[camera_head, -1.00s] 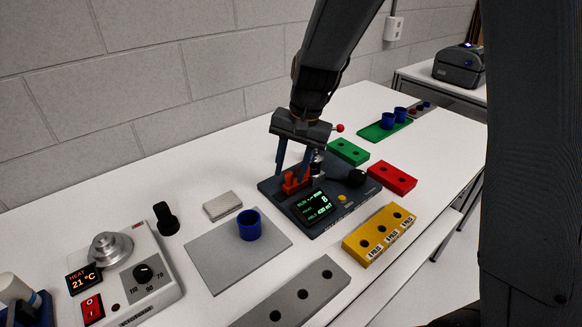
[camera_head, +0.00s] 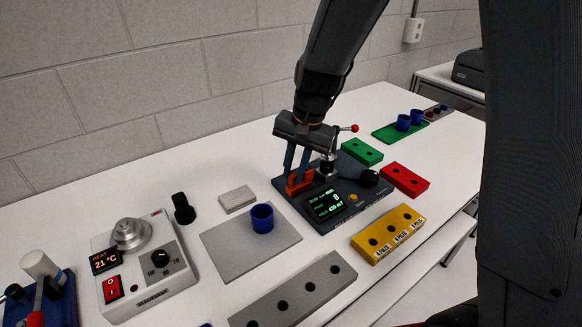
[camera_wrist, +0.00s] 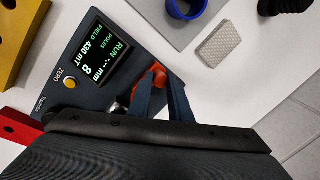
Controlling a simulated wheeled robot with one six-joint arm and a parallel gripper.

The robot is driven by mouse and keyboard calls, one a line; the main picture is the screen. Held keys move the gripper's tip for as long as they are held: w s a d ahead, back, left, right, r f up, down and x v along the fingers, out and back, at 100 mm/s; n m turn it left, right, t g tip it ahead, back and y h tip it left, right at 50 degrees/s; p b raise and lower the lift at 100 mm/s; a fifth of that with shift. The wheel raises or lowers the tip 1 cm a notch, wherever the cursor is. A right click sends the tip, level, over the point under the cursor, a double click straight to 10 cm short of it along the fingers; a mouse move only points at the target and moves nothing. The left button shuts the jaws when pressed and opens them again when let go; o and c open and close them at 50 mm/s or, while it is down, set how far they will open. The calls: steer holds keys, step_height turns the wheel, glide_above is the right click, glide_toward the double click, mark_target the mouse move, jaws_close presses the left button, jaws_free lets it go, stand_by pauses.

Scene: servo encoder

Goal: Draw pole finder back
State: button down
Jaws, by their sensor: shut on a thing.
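The pole finder appears as an orange-red part (camera_head: 301,187) at the left end of a dark instrument (camera_head: 349,166). My gripper (camera_head: 296,174) points down over it, its two blue-grey fingers shut on the orange-red part. In the wrist view the fingers (camera_wrist: 168,82) close around the orange-red part (camera_wrist: 143,86), partly hiding it. The instrument's screen (camera_head: 325,203) shows green text; in the wrist view the screen (camera_wrist: 91,56) reads 8 poles and 430 mT. A metal cylinder (camera_head: 328,165) stands just right of the fingers.
A grey mat with a blue ring (camera_head: 262,217) lies to the left, with a pale ribbed block (camera_head: 238,198) behind it. A heater (camera_head: 142,262) stands further left.

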steer(key=shift+a, duration=0.15)
steer(key=c, duration=1.6)
jaws_free()
steer(key=shift+s+a, duration=0.1)
steer(key=shift+d+r, duration=0.2)
steer(key=shift+r, duration=0.3)
steer(key=r, duration=0.2)
steer(key=r+b, duration=0.1)
steer(key=r, duration=0.1)
steer(key=d+r, duration=0.1)
steer(key=r, duration=0.1)
steer(key=shift+s+r, duration=0.3)
steer(key=shift+r, duration=0.1)
